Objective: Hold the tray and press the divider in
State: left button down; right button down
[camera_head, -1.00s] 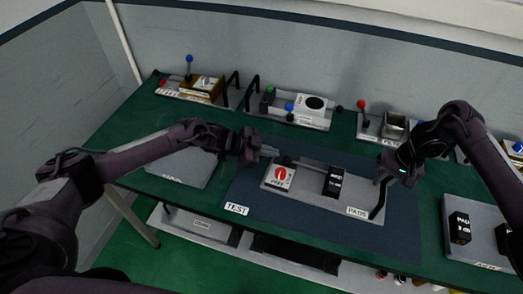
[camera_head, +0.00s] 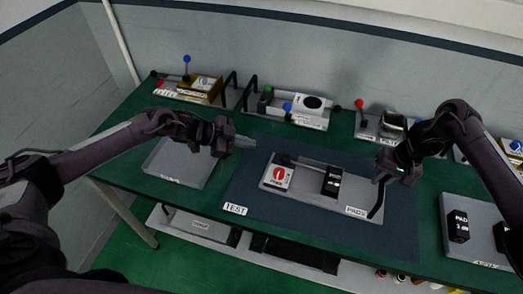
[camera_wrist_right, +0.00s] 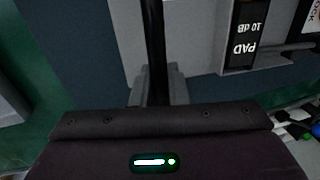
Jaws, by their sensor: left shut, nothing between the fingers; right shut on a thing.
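The grey tray (camera_head: 306,184), labelled PADS, lies on the dark mat. A white block with a red dial (camera_head: 279,177) sits at its left end and a black block (camera_head: 331,181) marked PAD 10 dB sits right of its middle. The black block also shows in the right wrist view (camera_wrist_right: 246,36). My right gripper (camera_head: 385,180) is shut on the tray's black handle (camera_wrist_right: 154,50) at the right end. My left gripper (camera_head: 244,142) is shut and empty, above and behind the tray's left end, apart from the blocks. I cannot tell for certain which block is the divider.
Another grey tray (camera_head: 181,163) lies at left, and one with black blocks (camera_head: 482,247) lies at right. Devices with coloured knobs (camera_head: 296,108) line the back. The green table (camera_head: 128,150) is clear at the left edge.

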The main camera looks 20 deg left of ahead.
pick_arm(q)
jog(key=v, duration=0.6)
pick_arm(e)
jog(key=shift+f, duration=0.1)
jog(key=c, duration=1.3)
grip_release()
jog(key=shift+w, duration=0.1)
pick_arm(q)
jog(key=shift+w, duration=0.1)
pick_arm(e)
jog(key=shift+d+r, duration=0.1)
jog(key=shift+r, duration=0.5)
jog(key=r, duration=0.3)
jog(key=d+r, duration=0.1)
jog(key=r, duration=0.3)
jog(key=d+r, duration=0.1)
jog(key=r, duration=0.2)
jog(key=shift+d+r, duration=0.1)
jog(key=shift+r, duration=0.15)
